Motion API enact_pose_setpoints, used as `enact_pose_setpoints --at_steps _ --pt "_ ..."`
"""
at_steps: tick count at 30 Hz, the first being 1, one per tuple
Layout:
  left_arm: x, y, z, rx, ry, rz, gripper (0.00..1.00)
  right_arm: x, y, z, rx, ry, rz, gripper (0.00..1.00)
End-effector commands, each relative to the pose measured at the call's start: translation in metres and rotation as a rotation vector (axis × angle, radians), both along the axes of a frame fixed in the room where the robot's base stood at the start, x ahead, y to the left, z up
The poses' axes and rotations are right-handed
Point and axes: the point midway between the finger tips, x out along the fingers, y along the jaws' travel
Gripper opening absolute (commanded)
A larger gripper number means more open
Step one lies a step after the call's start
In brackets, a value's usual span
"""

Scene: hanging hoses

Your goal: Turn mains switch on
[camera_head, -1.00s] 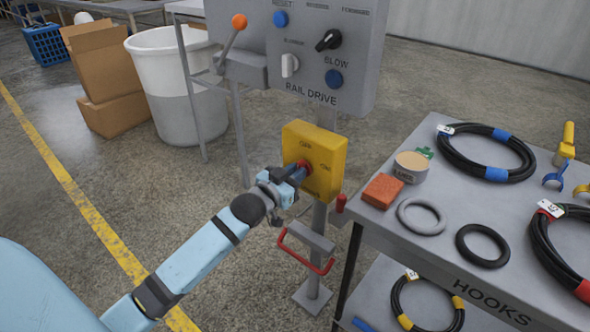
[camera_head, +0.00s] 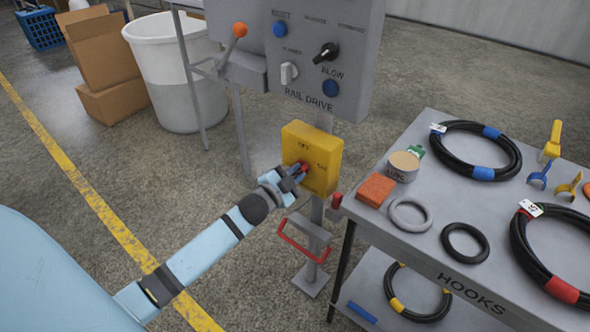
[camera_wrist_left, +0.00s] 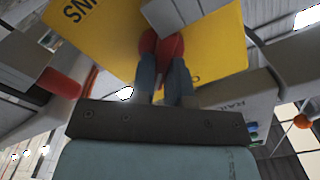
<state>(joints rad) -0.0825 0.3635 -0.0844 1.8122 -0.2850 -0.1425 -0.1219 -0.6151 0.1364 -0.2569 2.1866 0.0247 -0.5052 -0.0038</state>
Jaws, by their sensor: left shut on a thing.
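The mains switch is a yellow box (camera_head: 322,145) on a grey post, with a red knob (camera_head: 304,167) on its front face. My left gripper (camera_head: 298,172) is at the box front, its fingers shut on the red knob. The left wrist view shows the two fingers (camera_wrist_left: 165,78) closed around the red knob (camera_wrist_left: 163,46), with the yellow box (camera_wrist_left: 215,45) behind. The fingers partly hide the knob, so its exact setting is hard to tell. My right gripper is not in view.
A grey rail drive panel (camera_head: 310,98) stands above the box. A red handle (camera_head: 303,245) sits low on the post. A grey table (camera_head: 405,240) with hoses, rings and a red-orange block (camera_head: 375,188) stands close on the right. A white bin (camera_head: 175,75) is behind left.

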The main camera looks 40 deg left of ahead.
Motion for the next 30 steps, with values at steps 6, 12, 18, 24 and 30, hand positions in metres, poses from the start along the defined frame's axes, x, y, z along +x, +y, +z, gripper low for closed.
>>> enact_pose_setpoints --at_steps 6,12,18,24,30 --pt "0.0003 -0.0006 0.0007 0.027 -0.004 -0.001 0.0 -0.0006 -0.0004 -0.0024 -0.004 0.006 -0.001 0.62" --pt "0.0003 -0.0006 0.0004 0.028 -0.004 -0.001 0.0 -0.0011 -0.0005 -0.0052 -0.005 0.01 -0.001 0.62" --pt "0.0003 -0.0006 0.0005 0.028 -0.004 -0.001 0.29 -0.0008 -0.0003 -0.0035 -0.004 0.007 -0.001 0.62" --pt "0.0002 -0.0004 0.0002 0.027 -0.003 -0.001 0.4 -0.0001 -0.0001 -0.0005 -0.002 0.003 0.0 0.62" --pt "-0.0038 -0.0001 -0.0001 0.027 -0.002 0.0 0.4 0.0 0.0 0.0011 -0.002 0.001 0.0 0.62"
